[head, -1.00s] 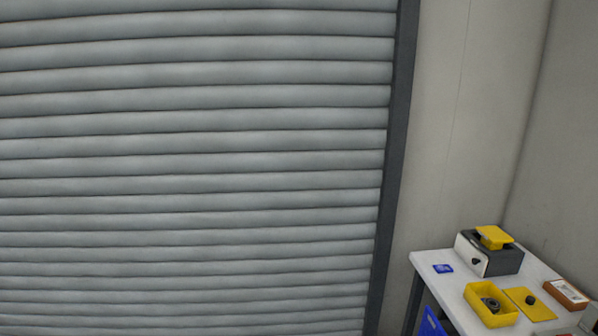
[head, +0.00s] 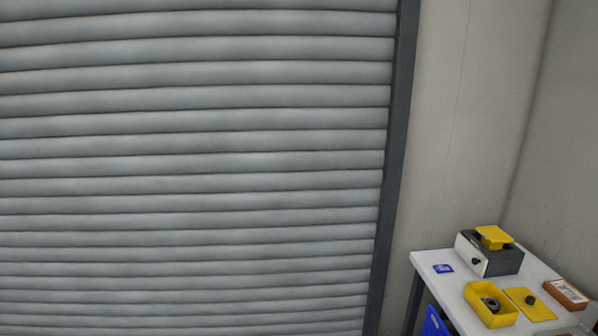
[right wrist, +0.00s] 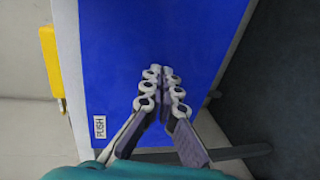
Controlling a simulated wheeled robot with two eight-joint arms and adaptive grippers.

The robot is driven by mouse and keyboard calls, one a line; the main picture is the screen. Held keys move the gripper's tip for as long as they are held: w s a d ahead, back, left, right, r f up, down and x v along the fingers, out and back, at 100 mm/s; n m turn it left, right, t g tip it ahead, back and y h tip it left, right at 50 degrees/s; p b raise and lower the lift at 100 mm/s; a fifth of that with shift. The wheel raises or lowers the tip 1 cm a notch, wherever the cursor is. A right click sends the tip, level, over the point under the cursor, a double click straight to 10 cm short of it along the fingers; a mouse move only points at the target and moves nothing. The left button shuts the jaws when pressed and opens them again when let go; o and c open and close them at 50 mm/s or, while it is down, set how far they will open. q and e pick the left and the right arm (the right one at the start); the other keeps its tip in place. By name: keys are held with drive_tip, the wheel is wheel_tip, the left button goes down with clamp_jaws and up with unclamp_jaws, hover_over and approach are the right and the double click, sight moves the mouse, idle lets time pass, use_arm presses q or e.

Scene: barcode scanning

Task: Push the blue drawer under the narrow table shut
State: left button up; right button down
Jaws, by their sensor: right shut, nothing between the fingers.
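The blue drawer (head: 434,324) shows only in part under the left edge of the narrow white table (head: 430,268) in the head view. In the right wrist view a broad blue drawer face (right wrist: 120,50) fills the middle, with a small white "PUSH" label (right wrist: 99,127) at its lower left. My right gripper (right wrist: 161,72) is shut and empty, its fingertips together in front of the blue face. I cannot tell whether they touch it. My left gripper is not in view.
A grey shutter (head: 190,170) stands to the left.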

drive_tip(key=shift+r+x, duration=0.2)
drive_tip(key=shift+x, duration=0.75)
drive_tip(key=shift+r+x, duration=0.15)
drive_tip(key=shift+x, duration=0.8)
drive_tip(key=shift+d, duration=0.1)
drive_tip(key=f+v, duration=0.2)
drive_tip(key=v, duration=1)
drive_tip(key=shift+a, duration=0.65)
drive_tip(key=shift+f, duration=0.1)
